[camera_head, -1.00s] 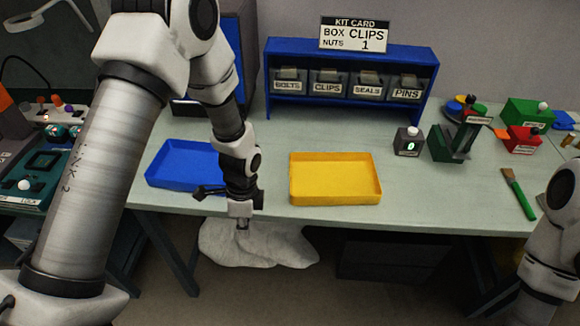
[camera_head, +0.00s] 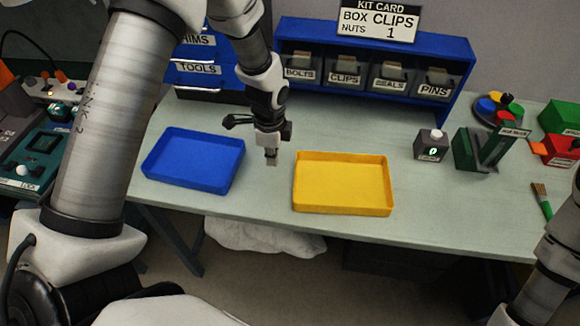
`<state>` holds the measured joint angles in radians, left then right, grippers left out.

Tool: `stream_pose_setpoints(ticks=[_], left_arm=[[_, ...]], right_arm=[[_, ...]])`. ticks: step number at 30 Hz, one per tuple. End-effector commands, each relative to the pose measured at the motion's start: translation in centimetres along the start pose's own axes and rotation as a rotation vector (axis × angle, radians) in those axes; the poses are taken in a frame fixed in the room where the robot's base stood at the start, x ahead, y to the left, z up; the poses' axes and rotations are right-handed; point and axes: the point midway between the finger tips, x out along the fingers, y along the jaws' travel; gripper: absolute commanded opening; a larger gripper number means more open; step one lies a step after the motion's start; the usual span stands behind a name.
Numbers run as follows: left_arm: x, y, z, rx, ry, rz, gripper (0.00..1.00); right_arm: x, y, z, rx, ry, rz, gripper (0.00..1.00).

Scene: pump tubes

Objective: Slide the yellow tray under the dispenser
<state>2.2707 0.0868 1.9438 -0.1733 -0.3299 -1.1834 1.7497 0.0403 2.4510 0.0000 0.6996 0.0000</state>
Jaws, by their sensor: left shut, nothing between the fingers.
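The yellow tray (camera_head: 343,186) is empty and lies flat on the bench near its front edge, right of centre. My left gripper (camera_head: 271,161) is shut and empty, pointing down between the blue tray and the yellow tray, close to the yellow tray's back left corner. I see a gap beside the tray wall; its height above the bench is hard to tell. A dark green V-shaped stand with a small label (camera_head: 480,149), perhaps the dispenser, stands to the right of the yellow tray. My right gripper is out of view; only part of that arm shows at lower right.
An empty blue tray (camera_head: 194,163) lies at left. A grey counter box (camera_head: 431,146) reading 0 stands between the yellow tray and green stand. A blue bin rack (camera_head: 460,62) stands behind. A brush (camera_head: 541,200) lies at right.

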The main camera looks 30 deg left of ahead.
Motion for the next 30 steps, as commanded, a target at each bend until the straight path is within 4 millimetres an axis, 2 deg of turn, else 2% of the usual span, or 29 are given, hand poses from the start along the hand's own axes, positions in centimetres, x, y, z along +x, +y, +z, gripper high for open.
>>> stream_pose_setpoints(ticks=[7,12,15,30], left_arm=[[5.4,0.1,0.0,0.001,-0.002,0.004,0.00],[5.2,0.0,-2.8,0.002,-0.002,0.000,0.00],[5.4,0.0,-3.7,0.001,-0.001,-0.001,0.00],[5.6,0.0,-4.0,0.001,0.000,0.000,0.00]], right_arm=[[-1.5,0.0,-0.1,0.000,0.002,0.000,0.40],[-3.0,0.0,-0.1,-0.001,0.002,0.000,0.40],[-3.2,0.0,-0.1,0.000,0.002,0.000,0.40],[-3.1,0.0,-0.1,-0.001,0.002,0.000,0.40]])
